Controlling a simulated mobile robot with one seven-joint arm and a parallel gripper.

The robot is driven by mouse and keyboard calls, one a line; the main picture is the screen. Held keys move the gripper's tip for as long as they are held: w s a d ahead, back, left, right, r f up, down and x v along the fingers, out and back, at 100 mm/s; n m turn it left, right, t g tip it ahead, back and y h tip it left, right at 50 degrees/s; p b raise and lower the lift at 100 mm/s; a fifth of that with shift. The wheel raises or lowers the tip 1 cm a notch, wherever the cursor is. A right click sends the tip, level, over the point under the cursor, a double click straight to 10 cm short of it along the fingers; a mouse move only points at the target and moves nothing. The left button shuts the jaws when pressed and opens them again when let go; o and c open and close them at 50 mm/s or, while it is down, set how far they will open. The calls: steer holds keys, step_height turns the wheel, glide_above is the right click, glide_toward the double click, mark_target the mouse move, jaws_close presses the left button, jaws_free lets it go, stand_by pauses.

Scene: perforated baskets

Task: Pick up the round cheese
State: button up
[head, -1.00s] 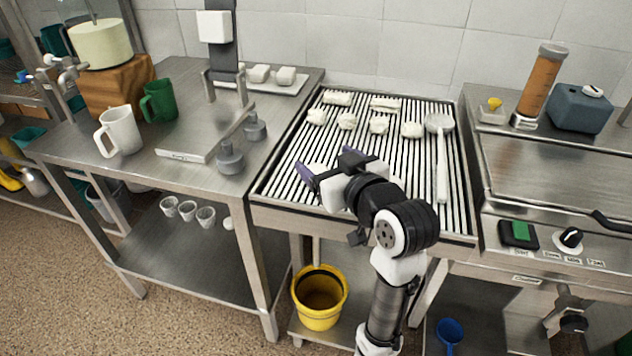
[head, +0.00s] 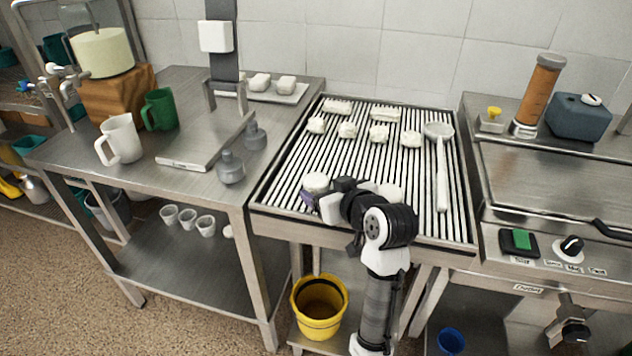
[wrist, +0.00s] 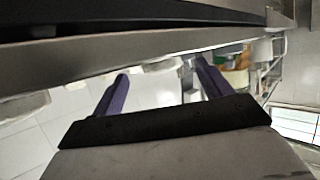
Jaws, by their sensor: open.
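A short, round white cheese (head: 316,181) sits on the slatted metal draining rack (head: 290,165), near its front left. My gripper (head: 322,194) is low over the front of the rack, right at this cheese. One purple finger shows at the cheese's near left side; the other is mostly hidden by my wrist. In the wrist view both purple fingers of my gripper (wrist: 163,84) stand apart with nothing held between them. Pale pieces show beyond them there, but I cannot tell which is the round cheese. Whether a finger touches it is unclear.
Several other white cheeses, one (head: 411,139), lie farther back on the rack. Another pale piece (head: 390,192) is partly hidden by my arm. A long-handled skimmer (head: 441,165) lies at right. A scale (head: 205,145) and mugs stand on the left table.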

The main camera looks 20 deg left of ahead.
mark_target(321, 185)
steer(key=x, duration=0.4)
steer(key=shift+a+r+p, duration=0.1)
steer(key=shift+p, duration=0.2)
steer(key=c, duration=1.1)
